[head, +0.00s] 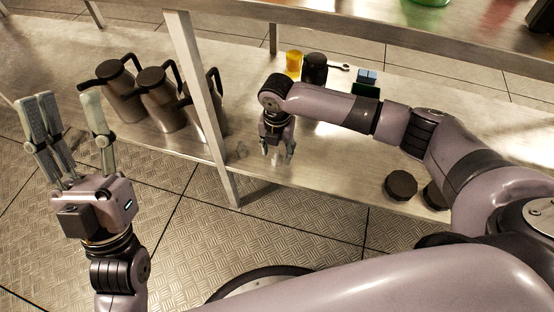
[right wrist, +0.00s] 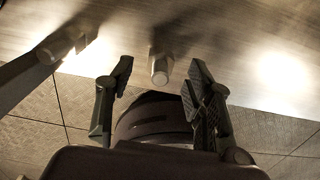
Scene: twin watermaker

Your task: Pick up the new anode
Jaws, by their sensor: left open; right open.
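In the right wrist view a short pale metal cylinder (right wrist: 160,70), which looks like the anode, stands on the shelf just beyond and between my right fingertips. A second similar pale piece (right wrist: 65,46) lies further left. I cannot tell from their looks which one is new. My right gripper (right wrist: 160,82) is open and empty, with its fingers apart on either side. In the head view my right gripper (head: 277,153) points down over the shelf's front part. My left gripper (head: 68,122) is open and empty, raised at the left over the floor.
The metal shelf (head: 330,165) has an upright post (head: 197,90) left of my right gripper. Several dark-lidded jugs (head: 162,95) stand left of the post. A yellow cup (head: 294,62), a black jar (head: 315,68) and a blue block (head: 367,77) stand behind my right arm. Dark round caps (head: 401,184) lie at right.

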